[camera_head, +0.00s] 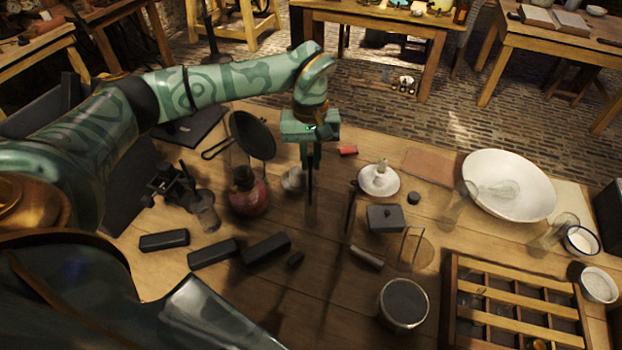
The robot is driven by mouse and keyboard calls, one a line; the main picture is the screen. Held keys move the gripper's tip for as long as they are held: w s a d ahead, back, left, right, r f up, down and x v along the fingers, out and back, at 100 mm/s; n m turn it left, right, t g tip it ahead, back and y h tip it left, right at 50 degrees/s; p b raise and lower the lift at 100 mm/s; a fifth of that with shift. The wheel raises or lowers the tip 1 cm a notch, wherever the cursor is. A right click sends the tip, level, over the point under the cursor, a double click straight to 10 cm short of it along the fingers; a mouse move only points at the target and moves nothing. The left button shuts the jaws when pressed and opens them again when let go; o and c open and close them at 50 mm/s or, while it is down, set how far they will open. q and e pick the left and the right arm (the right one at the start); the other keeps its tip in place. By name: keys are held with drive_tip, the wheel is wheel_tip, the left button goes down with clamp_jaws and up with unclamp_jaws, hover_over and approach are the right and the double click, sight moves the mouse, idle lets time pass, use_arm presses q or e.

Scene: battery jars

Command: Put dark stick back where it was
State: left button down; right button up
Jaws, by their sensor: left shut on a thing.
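My left gripper (311,160) is shut on a dark stick (310,187), above the middle of the wooden table. The stick hangs about upright below the fingers. I cannot tell whether its lower end touches the table. Another thin dark rod (351,207) stands to the right of it. A pot with a dark top (403,304) stands near the front right. Several clear glass vessels are on the table, one of them at the right (459,207). My right gripper is not in view.
A red flask (249,197) and a pale lump (293,180) are left of the stick. Right are a white candle holder (379,182), a dark box (385,218), a large white bowl (530,200) and a wooden compartment tray (452,310). Dark blocks (266,249) lie in front.

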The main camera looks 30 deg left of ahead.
sight(311, 169)
use_arm(q)
drive_tip(key=shift+f+b, duration=0.35)
drive_tip(key=shift+f, duration=2.75)
drive_tip(key=c, duration=1.5)
unclamp_jaws()
drive_tip(key=shift+o, duration=0.2)
drive_tip(key=r, duration=0.4)
drive_tip(key=r+p, duration=0.1)
drive_tip(key=r, duration=0.3)
drive_tip(key=w+r+p, duration=0.1)
drive_tip(key=r, duration=0.3)
drive_tip(key=shift+w+a+r, duration=0.1)
drive_tip(key=shift+a+r, duration=0.05)
drive_tip(key=shift+a, duration=0.2)
